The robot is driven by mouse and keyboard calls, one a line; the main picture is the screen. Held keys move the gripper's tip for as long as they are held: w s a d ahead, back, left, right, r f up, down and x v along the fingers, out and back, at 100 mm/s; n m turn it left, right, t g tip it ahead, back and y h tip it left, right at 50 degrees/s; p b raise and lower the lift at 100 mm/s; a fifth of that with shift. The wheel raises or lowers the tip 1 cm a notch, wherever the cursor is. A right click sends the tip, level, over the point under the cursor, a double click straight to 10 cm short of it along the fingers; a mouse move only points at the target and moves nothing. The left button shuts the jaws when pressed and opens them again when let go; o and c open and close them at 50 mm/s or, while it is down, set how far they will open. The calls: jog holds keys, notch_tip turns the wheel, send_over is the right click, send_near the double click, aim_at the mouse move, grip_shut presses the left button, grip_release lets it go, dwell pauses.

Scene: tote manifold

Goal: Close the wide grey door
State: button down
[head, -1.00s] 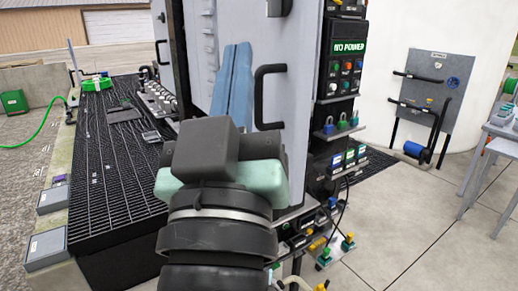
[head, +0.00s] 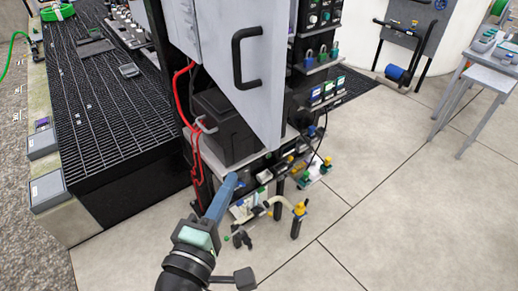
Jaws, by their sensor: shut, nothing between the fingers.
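The wide grey door (head: 250,22) is a tall light-grey panel with a black bar handle (head: 238,62). It stands at the upper middle, its top cut off by the frame. Its bottom edge slants down to the right, and a black box (head: 226,125) with red cables shows below and left of it. The door appears open, but its exact angle cannot be told. My gripper (head: 231,180) has long blue fingers, shut and empty. In the picture it is below the door, in front of the cabinet's low shelf, apart from the handle.
Racks of small modules and padlocks (head: 322,52) stand right of the door. Yellow-topped posts (head: 298,218) rise from the floor near my gripper. Black grating (head: 105,130) lies left. The paved floor at lower right is clear; a grey table (head: 478,80) stands at the far right.

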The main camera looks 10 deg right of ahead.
aim_at(266, 143)
jog(key=w+d+p, duration=0.1)
jog(key=w+d, duration=0.1)
jog(key=w, duration=0.1)
jog(key=w+d+p, duration=0.2)
jog(key=w+d, duration=0.1)
jog(key=shift+w+d+r, duration=0.15)
jog(key=shift+w+d, duration=0.05)
jog(key=shift+d, duration=0.1)
jog(key=shift+w+d, duration=0.1)
jog(key=shift+d, duration=0.2)
